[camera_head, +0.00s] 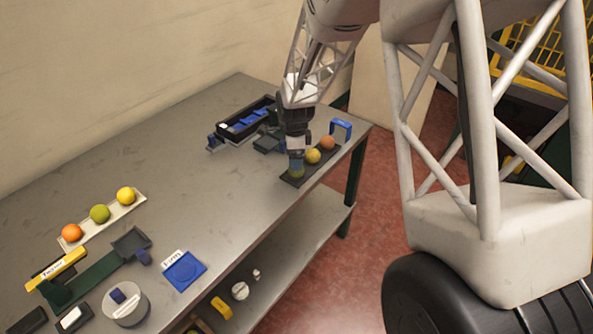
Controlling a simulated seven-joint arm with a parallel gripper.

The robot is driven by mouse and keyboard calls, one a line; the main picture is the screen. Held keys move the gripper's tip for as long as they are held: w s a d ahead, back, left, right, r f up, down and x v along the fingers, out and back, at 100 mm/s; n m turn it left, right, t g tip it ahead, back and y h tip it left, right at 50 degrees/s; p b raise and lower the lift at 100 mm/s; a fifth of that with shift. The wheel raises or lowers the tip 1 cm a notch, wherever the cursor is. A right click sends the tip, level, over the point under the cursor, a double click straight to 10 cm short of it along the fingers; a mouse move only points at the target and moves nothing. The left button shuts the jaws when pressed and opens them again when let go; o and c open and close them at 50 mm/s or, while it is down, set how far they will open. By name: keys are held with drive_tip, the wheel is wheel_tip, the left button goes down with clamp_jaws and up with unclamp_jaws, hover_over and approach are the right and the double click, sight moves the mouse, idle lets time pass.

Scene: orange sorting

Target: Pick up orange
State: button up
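An orange ball-shaped fruit (328,142) sits at the far end of a dark tray (289,182) near the table's right edge. A yellow fruit (313,156) is beside it, then a green one (297,173) at the near end. A second orange fruit (72,233) sits on a white tray (133,206) at the left, in a row with a green (100,213) and a yellow fruit (126,195). My gripper (296,166) points down at the green fruit on the dark tray, partly covering it. Its fingers are too small to tell open from shut.
A black bin with blue items (247,121) and a blue bracket (341,127) stand near the dark tray. A blue plate (184,271), a round white device (127,305) and a dark green fixture (85,278) are at the near left. The grey tabletop (200,180) between is clear.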

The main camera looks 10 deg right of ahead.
drive_tip(key=shift+f, duration=0.5)
drive_tip(key=shift+d+f, duration=0.2)
drive_tip(key=shift+f, duration=2.45)
drive_tip(key=c, duration=1)
drive_tip(key=shift+r, duration=0.15)
